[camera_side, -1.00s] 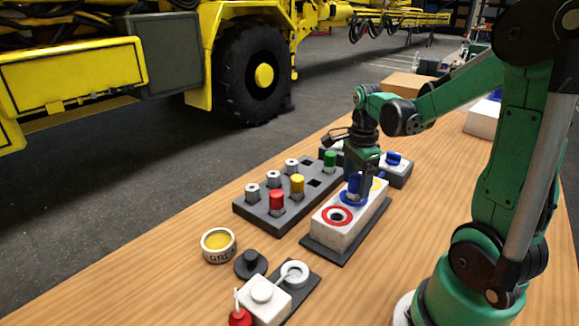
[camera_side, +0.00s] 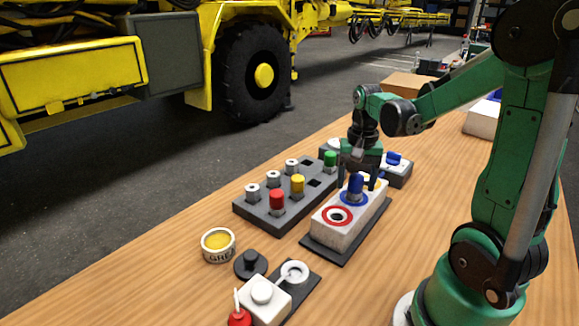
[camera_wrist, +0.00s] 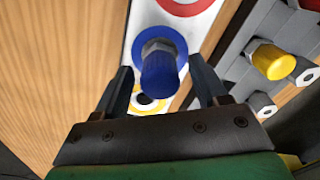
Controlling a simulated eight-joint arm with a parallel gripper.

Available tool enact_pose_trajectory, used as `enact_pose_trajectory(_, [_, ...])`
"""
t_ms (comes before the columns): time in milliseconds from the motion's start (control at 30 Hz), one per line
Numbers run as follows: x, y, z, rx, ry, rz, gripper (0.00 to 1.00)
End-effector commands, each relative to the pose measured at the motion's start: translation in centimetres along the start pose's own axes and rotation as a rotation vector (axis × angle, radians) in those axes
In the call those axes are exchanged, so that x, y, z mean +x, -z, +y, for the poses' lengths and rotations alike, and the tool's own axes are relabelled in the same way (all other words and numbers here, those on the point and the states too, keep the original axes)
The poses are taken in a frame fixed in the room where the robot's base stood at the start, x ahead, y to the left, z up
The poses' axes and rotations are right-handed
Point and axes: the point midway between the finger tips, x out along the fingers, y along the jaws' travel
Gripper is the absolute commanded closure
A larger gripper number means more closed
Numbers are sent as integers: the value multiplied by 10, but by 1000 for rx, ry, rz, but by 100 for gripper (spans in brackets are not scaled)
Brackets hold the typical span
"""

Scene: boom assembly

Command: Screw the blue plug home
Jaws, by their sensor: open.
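The blue plug (camera_side: 355,186) stands upright in the blue-ringed port of the white block (camera_side: 341,230). In the wrist view the blue plug (camera_wrist: 160,72) shows a metal collar at its base, inside the blue ring (camera_wrist: 180,44). My gripper (camera_side: 357,178) is open, with one finger on each side of the plug. In the wrist view my gripper's fingers (camera_wrist: 163,82) stand apart from the plug with gaps on both sides. How deep the plug sits in its port cannot be told.
A dark rack (camera_side: 285,205) left of the block holds red, yellow, green and metal plugs. The red-ringed port (camera_side: 337,216) is empty. A grease tin (camera_side: 218,245), a black knob piece (camera_side: 250,264) and a white fixture (camera_side: 265,295) stand in front.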

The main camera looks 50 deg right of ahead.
Motion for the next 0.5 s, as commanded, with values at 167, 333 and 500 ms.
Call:
enact_pose_trajectory(167, [0,0,0,1,0,0,65])
enact_pose_trajectory(333, [0,0,0,2,0,0,100])
enact_pose_trajectory(500, [0,0,0,53,0,0,100])
